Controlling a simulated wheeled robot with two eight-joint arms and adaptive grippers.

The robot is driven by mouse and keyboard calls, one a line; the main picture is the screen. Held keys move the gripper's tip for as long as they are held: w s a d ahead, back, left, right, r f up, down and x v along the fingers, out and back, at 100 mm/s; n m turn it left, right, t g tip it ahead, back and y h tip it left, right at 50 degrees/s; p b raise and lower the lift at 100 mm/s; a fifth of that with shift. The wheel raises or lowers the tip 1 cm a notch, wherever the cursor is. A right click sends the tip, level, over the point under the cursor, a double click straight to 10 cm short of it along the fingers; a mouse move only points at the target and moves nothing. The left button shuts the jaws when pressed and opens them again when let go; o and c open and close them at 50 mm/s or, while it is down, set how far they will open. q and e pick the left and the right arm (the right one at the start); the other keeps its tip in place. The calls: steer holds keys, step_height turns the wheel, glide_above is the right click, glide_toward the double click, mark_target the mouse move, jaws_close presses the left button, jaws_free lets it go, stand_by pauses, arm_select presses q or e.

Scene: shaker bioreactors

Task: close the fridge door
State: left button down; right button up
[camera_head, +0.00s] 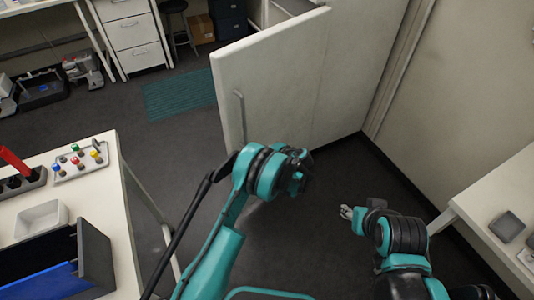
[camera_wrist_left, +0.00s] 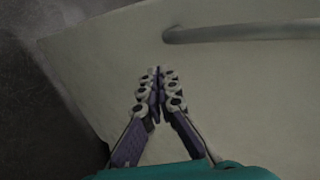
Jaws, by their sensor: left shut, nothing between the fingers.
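The white fridge door (camera_head: 285,85) stands swung out in the head view, its flat face and top edge showing. A grey bar handle (camera_head: 240,115) is near its left edge; the handle also shows at the top of the left wrist view (camera_wrist_left: 245,32). My left gripper (camera_wrist_left: 158,75) is shut and empty, its tips in front of the pale door face, below the handle in that view. I cannot tell whether they touch it. In the head view my left wrist hides its fingers. My right gripper (camera_head: 346,212) is low at the right, clear of the door; its fingers are too small to judge.
A white table (camera_head: 125,205) with a tube rack, a white tray (camera_head: 41,222) and a dark bin (camera_head: 95,258) stands at the left. Another white table (camera_head: 500,190) is at the right. Dark floor (camera_head: 185,125) is clear left of the door, with a green mat (camera_head: 180,97).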

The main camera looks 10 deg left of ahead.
arm_select(q)
steer(key=w+a+f+b, duration=0.1)
steer(key=w+a+b, duration=0.1)
steer(key=w+a, duration=0.1)
steer(key=shift+w+a, duration=0.35)
steer(key=shift+a, duration=0.55)
